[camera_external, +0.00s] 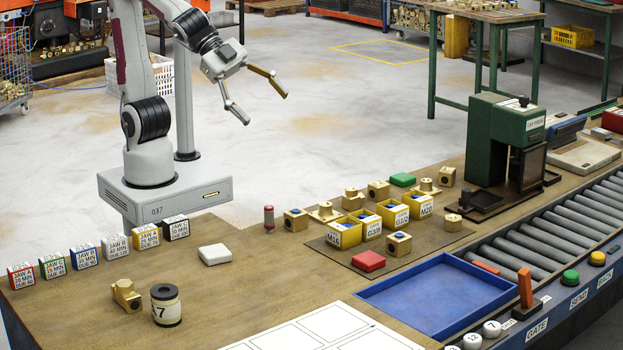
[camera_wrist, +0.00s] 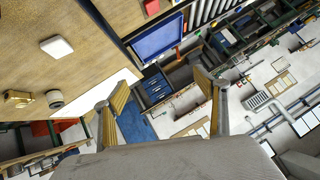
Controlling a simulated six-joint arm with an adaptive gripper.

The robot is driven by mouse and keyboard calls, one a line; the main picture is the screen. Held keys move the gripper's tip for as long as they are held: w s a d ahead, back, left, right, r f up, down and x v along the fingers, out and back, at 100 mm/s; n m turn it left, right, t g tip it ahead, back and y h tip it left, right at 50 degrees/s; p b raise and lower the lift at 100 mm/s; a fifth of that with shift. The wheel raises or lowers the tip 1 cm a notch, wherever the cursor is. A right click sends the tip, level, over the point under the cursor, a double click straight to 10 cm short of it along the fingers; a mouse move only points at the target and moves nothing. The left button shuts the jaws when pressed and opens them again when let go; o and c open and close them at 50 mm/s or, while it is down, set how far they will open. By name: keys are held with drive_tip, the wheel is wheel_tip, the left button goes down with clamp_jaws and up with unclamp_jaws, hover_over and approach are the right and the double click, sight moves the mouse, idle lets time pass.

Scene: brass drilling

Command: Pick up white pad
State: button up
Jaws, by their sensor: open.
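The white pad (camera_external: 215,254) is a small flat block with rounded corners. It lies flat on the wooden bench, right of the row of labelled blocks. It also shows in the wrist view (camera_wrist: 56,47) at the upper left. My gripper (camera_external: 264,95) is open and empty, raised well above the bench and apart from the pad. In the wrist view my gripper's two fingers (camera_wrist: 168,100) are spread wide with nothing between them. The pad is fully in sight in both views.
Labelled blocks (camera_external: 115,246) stand in a row behind and left of the pad. A brass fitting (camera_external: 126,295) and a white-and-black roll (camera_external: 166,305) stand in front of it. The bench right around the pad is bare.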

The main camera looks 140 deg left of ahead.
drive_tip(key=w+d+f+m+t+h, duration=0.1)
drive_tip(key=w+d+f+m+h, duration=0.15)
drive_tip(key=w, duration=0.35)
drive_tip(key=w+d+f+m+h, duration=0.1)
drive_tip(key=w+f+m+h, duration=0.15)
drive_tip(key=w, duration=0.45)
drive_tip(key=w+d+f+m+t+h, duration=0.1)
drive_tip(key=w+m+h, duration=0.15)
drive_tip(key=w, duration=0.35)
drive_tip(key=s+d+f+m+g+h, duration=0.2)
drive_tip(key=s+f+g+h, duration=0.1)
drive_tip(key=f, duration=0.3)
drive_tip(key=s+d+f+m+g+h, duration=0.2)
drive_tip(key=s+f+g+h, duration=0.1)
drive_tip(key=f, duration=0.3)
drive_tip(key=s+d+f+m+g+h, duration=0.2)
drive_tip(key=s+f+g+h, duration=0.1)
drive_tip(key=s+f, duration=0.1)
drive_tip(key=shift+s+d+f, duration=0.1)
drive_tip(key=shift+d+f, duration=0.1)
drive_tip(key=shift+f, duration=0.25)
drive_tip(key=shift+s+d+f, duration=0.1)
drive_tip(key=shift+d+f, duration=0.1)
drive_tip(key=shift+f, duration=0.25)
drive_tip(key=shift+s+f+m, duration=0.1)
drive_tip(key=shift+s+m, duration=0.15)
drive_tip(key=shift+s, duration=0.05)
drive_tip(key=shift+d, duration=0.1)
drive_tip(key=shift+x, duration=1.25)
